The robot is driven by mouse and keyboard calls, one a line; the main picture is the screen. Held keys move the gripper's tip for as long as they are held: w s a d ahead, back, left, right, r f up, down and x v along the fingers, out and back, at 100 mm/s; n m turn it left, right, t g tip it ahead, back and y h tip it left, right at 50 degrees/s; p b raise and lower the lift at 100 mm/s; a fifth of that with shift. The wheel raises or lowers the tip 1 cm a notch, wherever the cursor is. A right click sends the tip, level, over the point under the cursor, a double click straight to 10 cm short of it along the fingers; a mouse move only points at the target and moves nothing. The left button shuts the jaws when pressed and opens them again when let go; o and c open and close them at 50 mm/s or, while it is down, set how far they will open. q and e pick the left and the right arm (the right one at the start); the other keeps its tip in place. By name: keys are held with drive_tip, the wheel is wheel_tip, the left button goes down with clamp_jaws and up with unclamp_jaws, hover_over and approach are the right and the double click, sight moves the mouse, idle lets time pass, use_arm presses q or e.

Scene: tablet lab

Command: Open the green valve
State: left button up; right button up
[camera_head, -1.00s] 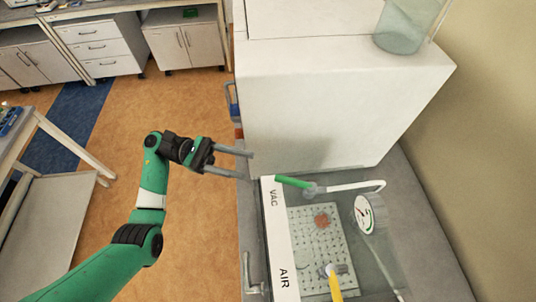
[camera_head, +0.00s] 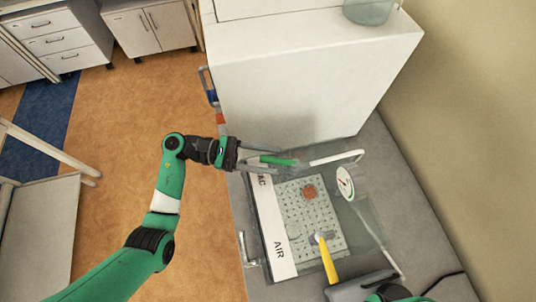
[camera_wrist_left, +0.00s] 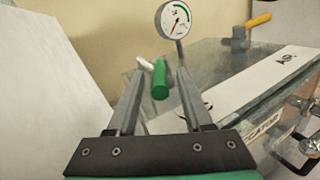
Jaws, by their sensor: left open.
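The green valve handle (camera_head: 277,160) sits at the back left corner of the clear glass box, beside the VAC label. It points left, roughly in line with the white pipe (camera_head: 338,158). My left gripper (camera_head: 282,167) is open, its two grey fingers reaching right on either side of the handle in the head view. In the left wrist view the green handle (camera_wrist_left: 160,81) shows end-on between and beyond the open fingers. Contact cannot be made out. Part of my right arm shows at the lower right edge; its finger opening is unclear.
A yellow valve handle (camera_head: 328,262) is at the box's front, by the AIR label. A pressure gauge (camera_head: 345,182) stands on the right. A large white cabinet (camera_head: 305,75) rises behind the box. A reddish disc (camera_head: 309,192) lies on the perforated plate (camera_head: 303,222).

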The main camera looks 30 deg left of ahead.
use_arm(q)
drive_tip(key=shift+c, duration=0.2)
clamp_jaws()
drive_tip(key=shift+d, duration=0.1)
idle(1.2)
